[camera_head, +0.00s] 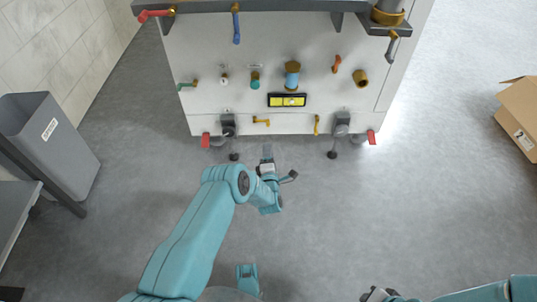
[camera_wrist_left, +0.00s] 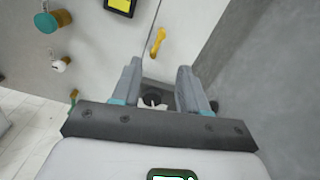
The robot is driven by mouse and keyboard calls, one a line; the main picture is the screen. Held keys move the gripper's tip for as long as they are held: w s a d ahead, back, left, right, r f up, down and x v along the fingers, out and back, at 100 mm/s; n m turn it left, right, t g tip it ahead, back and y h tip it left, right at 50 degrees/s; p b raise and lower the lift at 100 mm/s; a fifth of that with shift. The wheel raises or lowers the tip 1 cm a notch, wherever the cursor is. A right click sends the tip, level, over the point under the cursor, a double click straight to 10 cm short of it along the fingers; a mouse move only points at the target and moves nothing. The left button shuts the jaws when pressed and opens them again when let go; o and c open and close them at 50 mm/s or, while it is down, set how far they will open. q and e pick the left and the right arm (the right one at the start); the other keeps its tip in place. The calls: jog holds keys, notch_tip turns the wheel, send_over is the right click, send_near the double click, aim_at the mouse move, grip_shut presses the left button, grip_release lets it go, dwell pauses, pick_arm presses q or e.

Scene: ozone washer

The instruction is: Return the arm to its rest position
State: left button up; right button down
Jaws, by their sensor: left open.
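My left arm (camera_head: 195,240) is teal and reaches forward from the bottom of the head view. Its gripper (camera_head: 267,153) hangs over the floor just in front of the lower edge of the white washer panel (camera_head: 215,108). In the left wrist view, the two grey fingers of the gripper (camera_wrist_left: 158,85) stand apart with nothing held between them. A yellow handle (camera_wrist_left: 157,42) on the panel shows just beyond the fingers. My right gripper (camera_head: 378,294) is partly visible at the bottom edge of the head view, too cut off to tell its jaws.
The panel carries several coloured valves, handles and a yellow display (camera_head: 287,100). Red-tipped feet (camera_head: 206,140) stand at its base. A grey bin (camera_head: 50,140) is at left and a cardboard box (camera_head: 520,115) at right. The floor (camera_head: 340,210) between is clear.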

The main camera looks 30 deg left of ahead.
jog(key=shift+s+d, duration=0.1)
jog(key=shift+s, duration=0.05)
dwell(0.3)
